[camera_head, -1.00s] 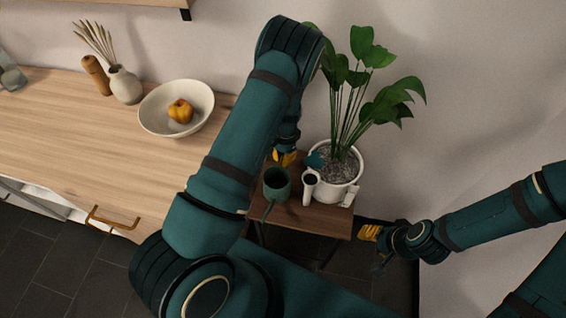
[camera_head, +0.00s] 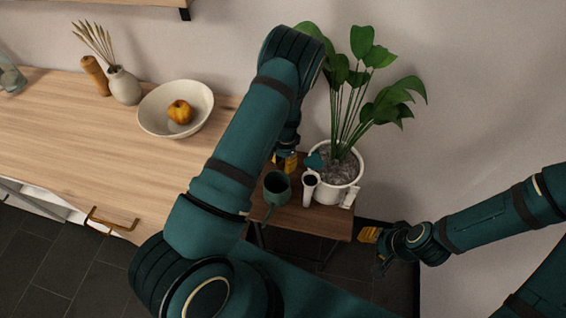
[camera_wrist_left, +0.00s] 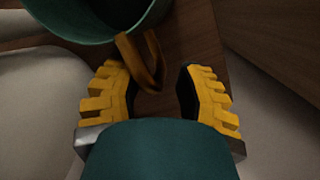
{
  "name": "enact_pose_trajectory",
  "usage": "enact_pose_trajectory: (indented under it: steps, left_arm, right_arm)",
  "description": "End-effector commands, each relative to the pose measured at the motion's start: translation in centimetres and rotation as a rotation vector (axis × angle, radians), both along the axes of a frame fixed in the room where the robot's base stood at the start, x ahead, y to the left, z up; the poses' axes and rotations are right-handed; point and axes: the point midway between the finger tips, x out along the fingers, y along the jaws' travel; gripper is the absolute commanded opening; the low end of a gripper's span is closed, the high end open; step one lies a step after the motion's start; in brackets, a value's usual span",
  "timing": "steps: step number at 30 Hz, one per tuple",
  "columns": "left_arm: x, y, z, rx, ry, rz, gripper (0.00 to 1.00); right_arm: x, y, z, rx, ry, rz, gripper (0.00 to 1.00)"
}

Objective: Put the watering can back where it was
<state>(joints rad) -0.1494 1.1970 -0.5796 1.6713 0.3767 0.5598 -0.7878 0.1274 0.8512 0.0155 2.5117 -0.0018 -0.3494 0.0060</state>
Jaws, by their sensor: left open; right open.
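The dark green watering can (camera_head: 276,188) stands on the small wooden table (camera_head: 318,222), left of the potted plant. Its spout points toward the lower left. My left gripper (camera_head: 286,162) is just behind the can, open. In the left wrist view, the green can (camera_wrist_left: 85,20) is at the top, and its brown handle (camera_wrist_left: 143,62) reaches down between the spread yellow fingers of my left gripper (camera_wrist_left: 158,98). A gap shows between the handle and the right finger. My right gripper (camera_head: 369,236) is open and empty, right of the table.
A plant in a white pot (camera_head: 333,188) stands right of the can, with small white items, one a holder (camera_head: 309,190), in front. A wooden counter (camera_head: 90,150) at left carries a bowl (camera_head: 155,115) with a yellow fruit and a vase (camera_head: 124,88).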

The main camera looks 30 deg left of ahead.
Motion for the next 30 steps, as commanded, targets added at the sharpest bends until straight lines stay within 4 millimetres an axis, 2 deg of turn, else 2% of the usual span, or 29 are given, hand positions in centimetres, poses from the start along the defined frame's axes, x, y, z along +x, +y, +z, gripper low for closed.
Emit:
enact_pose_trajectory:
  steps: [5, 12, 18, 24, 30]
  left_arm:
    - [0.5, 0.0, 2.2, -0.001, -0.003, 0.000, 0.34]
    - [1.6, 0.2, 7.2, -0.001, -0.004, 0.000, 0.34]
    - [2.3, 0.3, 10.4, -0.001, -0.003, 0.000, 0.34]
    - [2.5, 0.3, 11.8, 0.000, -0.001, 0.001, 0.34]
    - [2.5, 0.4, 11.9, 0.000, 0.000, 0.000, 0.34]
  right_arm:
    - [0.1, 0.0, 0.6, 0.000, -0.002, -0.002, 0.47]
    - [0.4, -0.1, 1.4, -0.002, -0.008, -0.006, 0.47]
    - [0.5, -0.1, 1.8, -0.002, -0.011, -0.009, 0.47]
    - [0.6, -0.1, 1.9, -0.003, -0.013, -0.010, 0.47]
    - [0.6, -0.1, 1.9, -0.003, -0.014, -0.011, 0.47]
